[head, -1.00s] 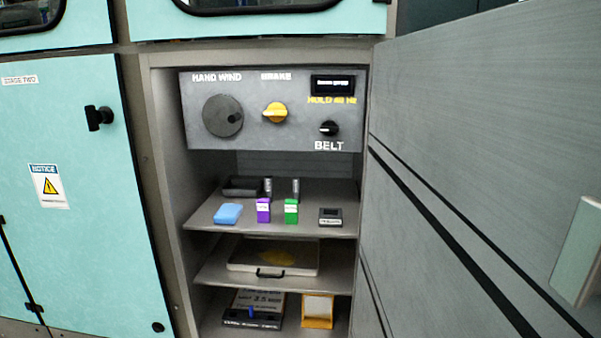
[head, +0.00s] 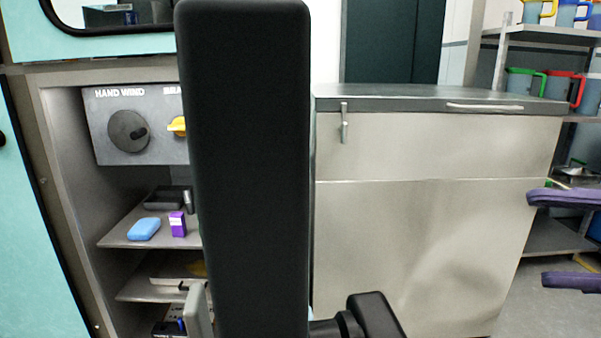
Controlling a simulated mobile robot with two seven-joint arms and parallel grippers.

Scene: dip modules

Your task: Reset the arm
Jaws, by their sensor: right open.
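My right gripper (head: 535,238) is at the right edge of the head view. Its two purple fingers reach in from the right, one above the other, with a wide gap between them. The jaws are open and nothing shows between them. The rest of that gripper and its arm are outside the picture. My left gripper and arm do not show.
A tall dark slab (head: 245,160), seemingly the open door edge-on, stands close in front, with a black handle (head: 372,318). It partly hides the open compartment with a purple box (head: 177,224) and blue block (head: 144,229). A steel cabinet (head: 430,230) stands behind; mug shelves (head: 545,35) are right.

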